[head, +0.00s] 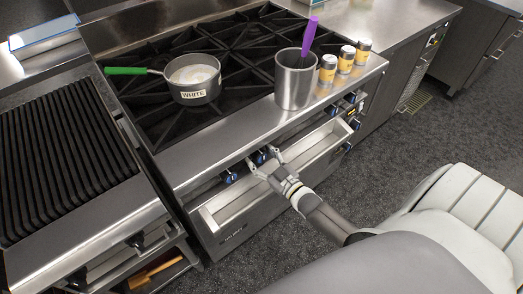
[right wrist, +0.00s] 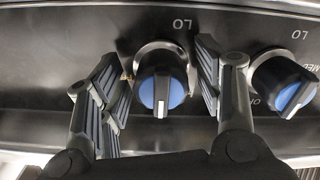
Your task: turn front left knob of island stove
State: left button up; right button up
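The island stove (head: 205,137) has a row of dark knobs with blue faces on its front. My right gripper (head: 264,160) is at this front, with its fingers on either side of one knob (head: 260,156). That knob also shows between the fingers in the right wrist view (right wrist: 162,88). The fingers are open; the right one in that view is close to the knob, and a gap shows on the left. Another knob (head: 230,177) is to the left in the head view. I cannot tell which burner each knob serves. My left gripper is not in view.
A pot marked WHITE (head: 193,85) with a green handle stands on the grates. A steel canister (head: 295,84) with a purple-handled utensil and several shakers (head: 345,59) stand along the front ledge. An open steel tray (head: 215,212) juts out below the knobs. A grill (head: 62,150) is at left.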

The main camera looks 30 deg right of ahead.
jog(key=shift+s, duration=0.1)
jog(key=s, duration=1.1)
jog(key=shift+s+d, duration=0.4)
jog(key=shift+d, duration=0.05)
jog(key=s+a+f+m+g+h, duration=0.15)
jog(key=s+f+g, duration=0.3)
jog(key=f, duration=0.75)
jog(key=s+a+f+g, duration=0.25)
jog(key=s+f, duration=0.25)
jog(key=f, duration=0.6)
jog(key=s+a+f+g, duration=0.3)
jog(key=s+f+g, duration=0.2)
jog(key=s, duration=0.6)
jog(key=s+a+f+g, duration=0.3)
jog(key=s+f+g, duration=0.2)
jog(key=s+f, duration=0.5)
jog(key=shift+s, duration=0.65)
jog(key=shift+f, duration=0.1)
